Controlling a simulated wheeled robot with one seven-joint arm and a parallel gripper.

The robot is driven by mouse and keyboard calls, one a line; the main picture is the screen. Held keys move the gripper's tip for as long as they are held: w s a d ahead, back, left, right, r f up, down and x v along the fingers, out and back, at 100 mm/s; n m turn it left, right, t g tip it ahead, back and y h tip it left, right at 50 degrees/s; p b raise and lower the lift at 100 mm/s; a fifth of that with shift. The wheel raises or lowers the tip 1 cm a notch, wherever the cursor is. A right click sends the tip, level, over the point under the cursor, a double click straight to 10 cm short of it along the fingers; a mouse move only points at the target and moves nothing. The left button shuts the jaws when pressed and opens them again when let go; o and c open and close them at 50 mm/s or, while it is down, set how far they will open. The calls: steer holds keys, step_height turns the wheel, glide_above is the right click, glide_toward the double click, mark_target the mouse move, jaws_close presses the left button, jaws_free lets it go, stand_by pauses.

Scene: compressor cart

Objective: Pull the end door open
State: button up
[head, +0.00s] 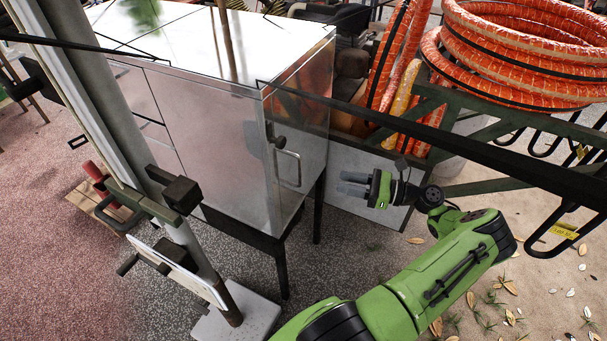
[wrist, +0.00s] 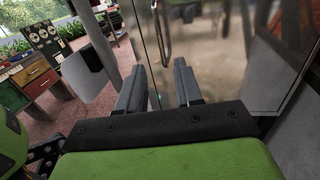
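The end door (head: 299,150) is the shiny metal panel on the right end of a box-shaped metal cabinet. It looks closed. A bar handle (head: 292,168) stands out from it, with a dark latch part just above. In the wrist view the door (wrist: 215,50) fills the upper right, and the handle (wrist: 165,28) shows beyond the fingertips, near the top. My gripper (head: 350,183) is to the right of the handle, apart from it, with its fingers pointing left toward the door. In the wrist view my gripper (wrist: 160,80) has its two fingers apart, with nothing between them.
Orange hose coils (head: 520,50) lie on a dark green frame (head: 480,125) at the right. A grey post (head: 105,110) stands in front of the cabinet at left. A dark rail (head: 430,130) crosses the view above my gripper. Sandy ground lies at lower right.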

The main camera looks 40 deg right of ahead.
steer(key=b+x, duration=0.1)
steer(key=x, duration=1)
steer(key=shift+w+a, duration=0.2)
steer(key=shift+w, duration=0.2)
jaws_close()
stand_by(0.6)
